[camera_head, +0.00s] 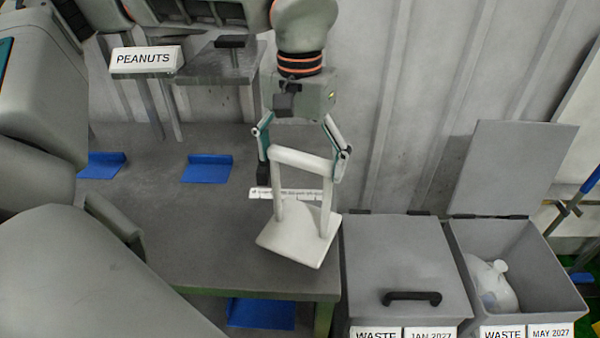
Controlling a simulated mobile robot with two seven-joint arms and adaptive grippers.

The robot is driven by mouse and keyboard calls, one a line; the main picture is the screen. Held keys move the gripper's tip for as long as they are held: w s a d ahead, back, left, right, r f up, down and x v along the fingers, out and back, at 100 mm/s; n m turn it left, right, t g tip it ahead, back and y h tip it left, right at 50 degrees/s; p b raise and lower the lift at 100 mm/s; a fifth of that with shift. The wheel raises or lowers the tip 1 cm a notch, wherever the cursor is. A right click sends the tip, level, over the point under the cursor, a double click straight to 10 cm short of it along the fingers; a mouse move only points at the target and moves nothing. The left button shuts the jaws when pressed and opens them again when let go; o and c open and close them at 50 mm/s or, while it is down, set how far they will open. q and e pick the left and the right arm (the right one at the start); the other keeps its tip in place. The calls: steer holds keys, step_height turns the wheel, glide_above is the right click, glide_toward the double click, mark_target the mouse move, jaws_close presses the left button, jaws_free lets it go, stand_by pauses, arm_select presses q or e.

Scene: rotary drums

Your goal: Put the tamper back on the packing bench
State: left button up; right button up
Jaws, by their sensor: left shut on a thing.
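The tamper (296,240) is white, with a square plate below and a two-post handle with a crossbar above. My left gripper (302,170) comes down from above and is shut on the tamper's handle, one finger at each side. The tamper is slightly tilted and turned in the picture. Its plate shows over the front right corner of the grey packing bench (210,255). I cannot tell whether the plate touches the bench top. A white label strip on the bench is partly hidden behind the handle. My right gripper is not in view.
Two blue pieces (207,168) lie on the bench top toward the left. A PEANUTS sign (147,59) stands at the back. Right of the bench are a closed waste bin (400,262) and an open one (540,270) holding a white jug (492,284). The bench middle is clear.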

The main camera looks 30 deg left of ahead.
arm_select(q)
step_height(320, 180, down, 3)
steer(key=shift+r, duration=0.1)
steer(key=o, duration=0.7)
steer(key=shift+o, duration=0.2)
step_height(320, 180, up, 12)
steer(key=shift+p, duration=0.55)
